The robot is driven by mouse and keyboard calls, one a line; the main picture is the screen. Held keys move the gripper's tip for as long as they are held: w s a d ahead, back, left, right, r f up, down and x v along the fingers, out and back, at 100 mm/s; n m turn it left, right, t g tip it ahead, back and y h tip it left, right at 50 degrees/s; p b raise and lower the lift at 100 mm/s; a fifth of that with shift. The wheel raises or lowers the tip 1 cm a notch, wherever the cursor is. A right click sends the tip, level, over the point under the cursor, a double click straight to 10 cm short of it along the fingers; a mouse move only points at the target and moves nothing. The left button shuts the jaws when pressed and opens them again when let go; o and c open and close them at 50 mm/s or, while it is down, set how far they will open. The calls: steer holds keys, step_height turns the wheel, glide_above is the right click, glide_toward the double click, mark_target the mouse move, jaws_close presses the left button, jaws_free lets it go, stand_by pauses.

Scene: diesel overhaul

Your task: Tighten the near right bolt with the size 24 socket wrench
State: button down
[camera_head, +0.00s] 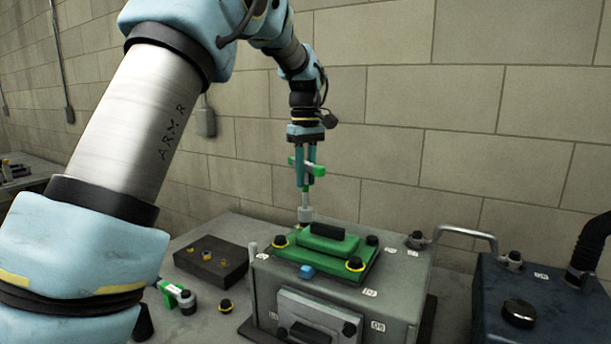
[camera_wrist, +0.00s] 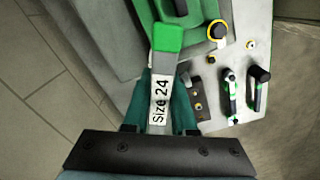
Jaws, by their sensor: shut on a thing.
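My gripper (camera_head: 304,178) is shut on the size 24 socket wrench (camera_head: 316,170), which has a green-ended handle and a grey socket pointing down. The wrist view shows its "Size 24" label (camera_wrist: 160,97) between my fingers. The socket hangs above the far left part of the green cover (camera_head: 325,250) on the grey engine block, apart from the near right bolt. That bolt (camera_head: 354,264) is black with a yellow ring and sits at the cover's near right corner. Another yellow-ringed bolt (camera_head: 279,242) sits at the left. The wrist view hides the socket's end.
A dark block with yellow-ringed holes (camera_head: 212,259) lies left of the engine. Another green-and-white wrench (camera_head: 180,297) and a loose bolt (camera_head: 226,306) are on the table. A dark blue machine (camera_head: 530,300) with pipes stands at right. A brick wall is behind.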

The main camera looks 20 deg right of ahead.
steer(key=n, duration=1.8)
steer(key=shift+n, duration=0.3)
steer(key=n, duration=0.5)
